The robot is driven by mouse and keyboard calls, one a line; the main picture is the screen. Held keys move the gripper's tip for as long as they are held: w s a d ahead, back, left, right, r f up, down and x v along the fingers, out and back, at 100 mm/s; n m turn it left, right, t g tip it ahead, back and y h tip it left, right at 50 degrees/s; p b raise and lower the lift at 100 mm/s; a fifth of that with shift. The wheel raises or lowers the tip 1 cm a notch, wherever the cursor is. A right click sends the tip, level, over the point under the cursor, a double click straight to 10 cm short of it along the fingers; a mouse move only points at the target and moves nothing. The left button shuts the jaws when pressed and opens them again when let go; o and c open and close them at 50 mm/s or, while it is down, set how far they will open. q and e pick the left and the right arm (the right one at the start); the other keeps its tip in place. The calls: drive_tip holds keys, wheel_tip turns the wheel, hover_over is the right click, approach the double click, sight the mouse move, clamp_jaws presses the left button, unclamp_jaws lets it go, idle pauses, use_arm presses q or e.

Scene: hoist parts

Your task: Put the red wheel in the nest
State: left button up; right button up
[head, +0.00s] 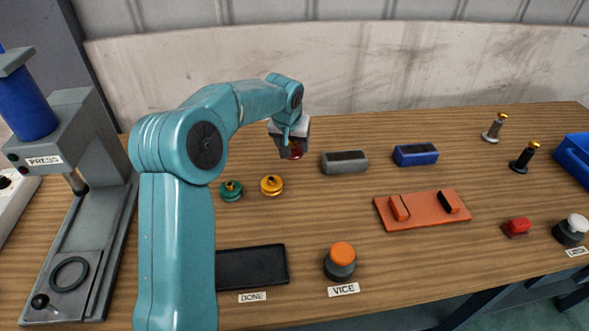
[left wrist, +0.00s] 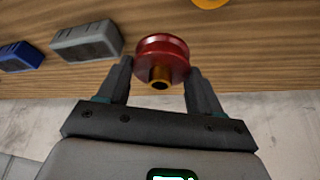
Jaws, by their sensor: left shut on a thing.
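The red wheel (head: 292,152) shows mostly hidden under my left gripper (head: 287,142) at the back middle of the table. In the left wrist view the red wheel (left wrist: 162,55), with a brass hub, sits between the two fingertips of my left gripper (left wrist: 160,80), which is shut on it. I cannot tell whether the wheel touches the wood. A dark round ring (head: 68,274), which looks like the nest, lies on the grey base plate of the press (head: 90,200) at the far left; its middle looks empty. My right gripper is not in view.
A green wheel (head: 231,190) and a yellow wheel (head: 271,185) lie in front of the red one. A grey block (head: 344,162) and a blue block (head: 415,154) stand to its right. A black tray (head: 250,268), an orange-topped button (head: 341,258) and an orange vice (head: 422,223) lie nearer.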

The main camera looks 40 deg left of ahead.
use_arm(q)
drive_tip(key=f, duration=0.5)
drive_tip(key=shift+w+d+f, duration=0.1)
drive_tip(key=shift+w+f, duration=0.05)
drive_tip(key=shift+w, duration=0.15)
drive_tip(key=shift+s+f, duration=0.1)
drive_tip(key=shift+f, duration=0.15)
wheel_tip(320, 180, down, 4)
drive_tip(key=shift+f, duration=0.2)
drive_tip(key=shift+r, duration=0.15)
drive_tip(key=o, duration=1.5)
drive_tip(key=shift+f, duration=0.25)
drive_tip(key=shift+o, duration=0.2)
drive_tip(key=shift+r, duration=0.1)
